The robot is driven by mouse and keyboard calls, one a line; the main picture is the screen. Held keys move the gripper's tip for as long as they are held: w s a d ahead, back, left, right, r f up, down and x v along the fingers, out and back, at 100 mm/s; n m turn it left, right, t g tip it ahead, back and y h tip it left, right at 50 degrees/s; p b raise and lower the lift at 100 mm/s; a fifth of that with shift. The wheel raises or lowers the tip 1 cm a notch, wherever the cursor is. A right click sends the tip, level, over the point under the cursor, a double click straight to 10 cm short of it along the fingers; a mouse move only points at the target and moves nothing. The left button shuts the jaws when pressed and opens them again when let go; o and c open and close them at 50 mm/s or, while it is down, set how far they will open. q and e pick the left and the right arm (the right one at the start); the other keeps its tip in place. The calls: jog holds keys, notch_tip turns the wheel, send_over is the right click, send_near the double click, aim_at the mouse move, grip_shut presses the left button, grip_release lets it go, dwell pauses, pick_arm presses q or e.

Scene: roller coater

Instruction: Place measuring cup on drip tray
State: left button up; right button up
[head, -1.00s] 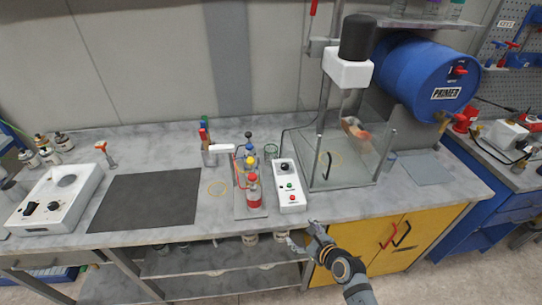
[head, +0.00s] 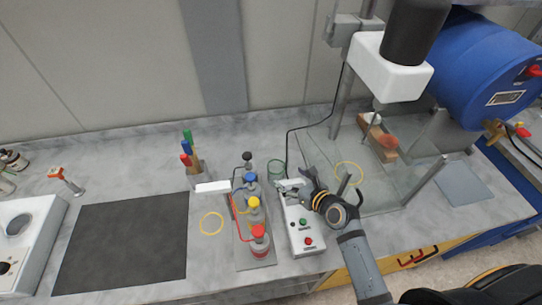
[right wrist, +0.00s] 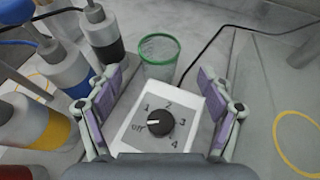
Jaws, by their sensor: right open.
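The measuring cup appears to be the clear cup with a green rim (head: 277,170), upright on the bench behind the white control box. It also shows in the right wrist view (right wrist: 159,57), ahead of the fingers. My right gripper (head: 298,182) is open and empty above the control box's far end, a little right of the cup and apart from it. In the right wrist view its two fingers (right wrist: 161,78) spread either side of the box's dial. The flat blue-grey square under the drum's tap (head: 463,183) looks like the drip tray; it is bare. My left gripper is out of view.
The white control box (head: 303,232) lies under my right gripper. Capped bottles (head: 256,215) with tubes stand left of it. A glass-walled stand with a mixer head (head: 390,65) lies between cup and tray. A black cable (right wrist: 205,48) runs beside the cup.

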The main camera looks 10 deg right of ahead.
aim_at(272, 163)
jog(key=shift+w+f, duration=0.1)
jog(key=shift+w, duration=0.3)
jog(key=shift+s, duration=0.2)
jog(key=shift+w+a, duration=0.7)
jog(key=shift+w, duration=0.05)
jog(key=x, duration=0.2)
jog(key=shift+w+d+f, duration=0.1)
jog(key=shift+w+f, duration=0.15)
jog(key=shift+w+f+p, duration=0.15)
jog(key=shift+w+p, duration=0.2)
jog(key=shift+w, duration=0.15)
jog(key=x, duration=0.3)
jog(key=shift+w+a+f, duration=0.1)
jog(key=shift+a+f, duration=0.05)
jog(key=shift+a, duration=0.05)
jog(key=shift+w+a+f, duration=0.1)
jog(key=shift+w+f, duration=0.1)
jog(key=shift+w, duration=0.1)
jog(key=shift+s+r, duration=0.15)
jog(key=shift+s, duration=0.1)
jog(key=c, duration=0.4)
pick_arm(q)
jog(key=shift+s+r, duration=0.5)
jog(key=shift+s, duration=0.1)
pick_arm(e)
jog(key=shift+w, duration=0.1)
jog(key=c, duration=0.9)
